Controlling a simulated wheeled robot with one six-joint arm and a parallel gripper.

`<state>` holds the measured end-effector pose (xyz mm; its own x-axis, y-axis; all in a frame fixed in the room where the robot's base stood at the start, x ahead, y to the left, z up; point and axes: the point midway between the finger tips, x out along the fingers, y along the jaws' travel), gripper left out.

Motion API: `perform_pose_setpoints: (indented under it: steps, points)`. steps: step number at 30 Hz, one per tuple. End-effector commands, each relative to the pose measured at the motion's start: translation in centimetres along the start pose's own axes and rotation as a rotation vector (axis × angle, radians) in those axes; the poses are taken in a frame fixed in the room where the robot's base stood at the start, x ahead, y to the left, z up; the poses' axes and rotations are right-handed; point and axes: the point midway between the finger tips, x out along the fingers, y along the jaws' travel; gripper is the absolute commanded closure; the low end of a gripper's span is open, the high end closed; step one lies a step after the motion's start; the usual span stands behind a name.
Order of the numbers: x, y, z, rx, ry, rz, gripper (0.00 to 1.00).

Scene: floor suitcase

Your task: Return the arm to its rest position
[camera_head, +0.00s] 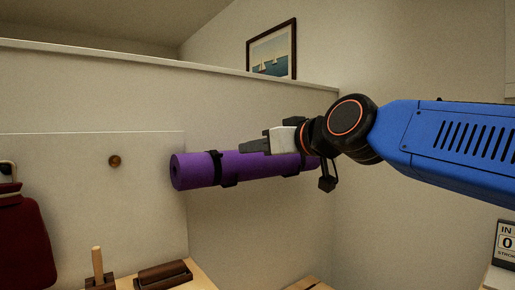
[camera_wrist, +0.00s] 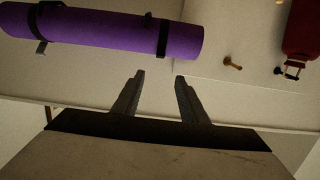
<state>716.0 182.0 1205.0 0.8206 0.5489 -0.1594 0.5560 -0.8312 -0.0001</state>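My arm reaches in from the right in the head view, its blue link and black wrist raised in front of the wall. My gripper (camera_head: 256,146) points left, in front of a purple rolled mat as this view sees it. In the wrist view my gripper (camera_wrist: 158,76) has its two dark fingers apart with nothing between them. The purple mat (camera_head: 196,170) hangs on the wall in black straps. It also shows in the wrist view (camera_wrist: 100,27), apart from the fingertips.
A wooden peg (camera_head: 114,161) sticks out of the wall panel. A dark red bag or case (camera_head: 24,240) is at the far left. Wooden furniture (camera_head: 200,279) with a dark wooden item (camera_head: 163,274) is below. A framed picture (camera_head: 272,52) hangs behind. A sign (camera_head: 505,243) stands at lower right.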

Motion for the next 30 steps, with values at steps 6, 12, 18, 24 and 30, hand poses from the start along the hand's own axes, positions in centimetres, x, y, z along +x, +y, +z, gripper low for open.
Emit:
perform_pose_setpoints:
  steps: [6, 12, 18, 24, 30]
  points:
    - [-0.4, 0.7, 1.8, 0.004, -0.034, 0.012, 0.61]
    - [-3.3, 3.5, 10.7, 0.043, -0.207, 0.074, 0.61]
    - [-7.9, 6.4, 21.9, 0.112, -0.423, 0.166, 0.61]
    - [-13.8, 8.2, 32.7, 0.198, -0.633, 0.274, 0.61]
    - [-20.1, 8.7, 42.3, 0.294, -0.825, 0.389, 0.61]
